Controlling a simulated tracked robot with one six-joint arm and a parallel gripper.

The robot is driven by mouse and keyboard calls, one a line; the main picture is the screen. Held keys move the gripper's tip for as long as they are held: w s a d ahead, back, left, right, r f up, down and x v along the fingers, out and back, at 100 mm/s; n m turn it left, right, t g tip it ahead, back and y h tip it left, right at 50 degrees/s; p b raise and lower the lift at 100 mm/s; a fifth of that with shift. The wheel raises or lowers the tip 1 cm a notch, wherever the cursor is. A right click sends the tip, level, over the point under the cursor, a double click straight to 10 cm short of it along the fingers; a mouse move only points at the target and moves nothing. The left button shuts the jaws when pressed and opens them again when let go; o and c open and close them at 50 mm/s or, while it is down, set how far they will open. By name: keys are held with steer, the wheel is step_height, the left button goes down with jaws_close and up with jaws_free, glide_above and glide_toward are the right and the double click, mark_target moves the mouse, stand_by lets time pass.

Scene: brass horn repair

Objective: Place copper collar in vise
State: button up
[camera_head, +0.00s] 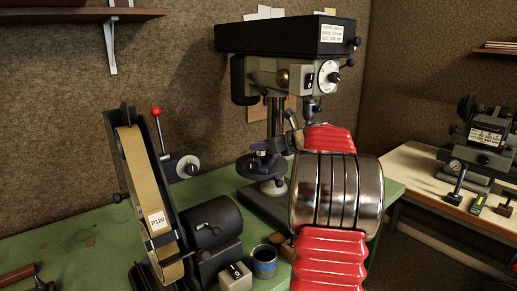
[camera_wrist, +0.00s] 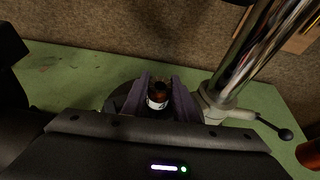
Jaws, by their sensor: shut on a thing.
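In the wrist view, my gripper (camera_wrist: 160,84) points away from the camera, its two purple-grey fingers closed on either side of a small dark brown-red piece, which I take to be the copper collar (camera_wrist: 158,97). A pale label-like patch shows on its near side. The fingers are over the drill press's dark round table (camera_wrist: 115,100); the gap below the piece is hidden. I cannot make out the vise clearly in either view. The collar cannot be made out in the head view.
The drill press (camera_head: 285,65) stands at the back of the green bench (camera_head: 80,240), its column (camera_wrist: 255,55) close right of my gripper. A lever (camera_wrist: 265,121) sticks out there. Another machine (camera_head: 485,140) is far right.

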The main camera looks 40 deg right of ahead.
steer(key=shift+f, duration=0.3)
jaws_close()
steer(key=o, duration=0.7)
jaws_free()
steer(key=shift+f, duration=0.1)
steer(key=o, duration=0.4)
steer(key=shift+o, duration=0.2)
steer(key=shift+s+r, duration=0.15)
steer(key=shift+r, duration=0.05)
steer(key=v, duration=1.1)
steer(key=shift+s+r, duration=0.25)
steer(key=shift+s, duration=0.05)
steer(key=shift+s, duration=0.15)
